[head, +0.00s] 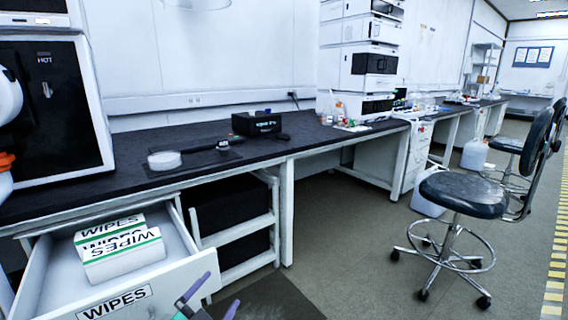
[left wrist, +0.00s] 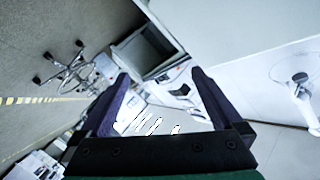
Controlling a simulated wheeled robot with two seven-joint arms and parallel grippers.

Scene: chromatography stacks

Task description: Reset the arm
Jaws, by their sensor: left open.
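My left gripper (head: 222,288) shows at the bottom of the head view, with two purple fingers spread apart. It is beside the front right corner of the open drawer (head: 188,273); I cannot tell whether it touches the drawer. In the left wrist view the gripper (left wrist: 160,74) is open, with nothing held between its fingers. Most of the left arm is out of view. My right gripper is in neither view.
The drawer, labelled WIPES, holds several wipes boxes (head: 124,259) below the dark bench (head: 215,163). A white round dish (head: 164,160) and a black box (head: 256,123) stand on the bench. A stool (head: 462,194) stands right. The floor between is clear.

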